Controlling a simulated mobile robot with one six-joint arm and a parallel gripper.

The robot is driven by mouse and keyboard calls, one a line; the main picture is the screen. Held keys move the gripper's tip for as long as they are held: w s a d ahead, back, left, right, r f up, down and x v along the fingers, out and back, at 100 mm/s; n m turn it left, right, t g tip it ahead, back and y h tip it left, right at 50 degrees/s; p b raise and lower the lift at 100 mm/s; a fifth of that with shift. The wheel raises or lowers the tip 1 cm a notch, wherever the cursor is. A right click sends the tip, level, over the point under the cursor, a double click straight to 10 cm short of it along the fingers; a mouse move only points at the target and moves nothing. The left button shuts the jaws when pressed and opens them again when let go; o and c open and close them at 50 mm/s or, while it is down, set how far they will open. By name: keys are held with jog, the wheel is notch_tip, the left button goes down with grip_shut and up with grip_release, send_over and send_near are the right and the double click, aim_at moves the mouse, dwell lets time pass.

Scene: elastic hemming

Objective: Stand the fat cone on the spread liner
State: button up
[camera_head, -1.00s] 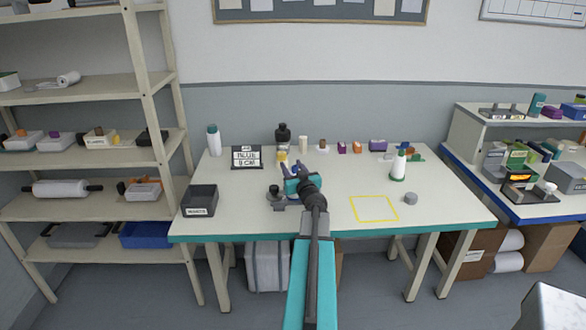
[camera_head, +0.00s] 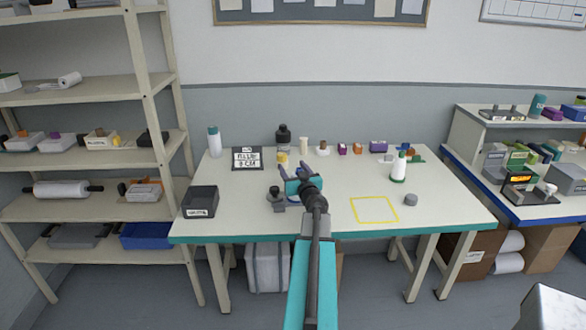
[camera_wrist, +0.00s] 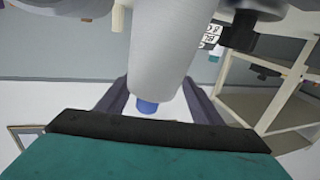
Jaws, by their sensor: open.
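A thick pale-grey tapered body (camera_wrist: 165,45), which looks like the fat cone, fills the upper middle of the wrist view. Its narrow end has a blue tip (camera_wrist: 147,106). My gripper (camera_head: 292,167) is open over the left-centre of the table, and its dark fingers (camera_wrist: 152,90) spread to either side of the narrow end. I cannot tell whether they touch it. In the head view my gripper hides most of that spot. A slimmer white cone with a green base (camera_head: 399,167) stands at the right. A yellow-outlined square (camera_head: 374,209) is empty; I cannot tell if it is the liner.
A black bin (camera_head: 200,201) is at the front left. A small dark object (camera_head: 275,195) stands beside my gripper. A grey cylinder (camera_head: 410,199) is right of the square.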

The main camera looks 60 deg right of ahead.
jog(key=p+v, duration=0.1)
jog(key=v, duration=1)
jog(key=shift+s+a+p, duration=0.2)
jog(key=shift+p, duration=0.15)
dwell(0.5)
jog(key=shift+r, duration=0.15)
dwell(0.5)
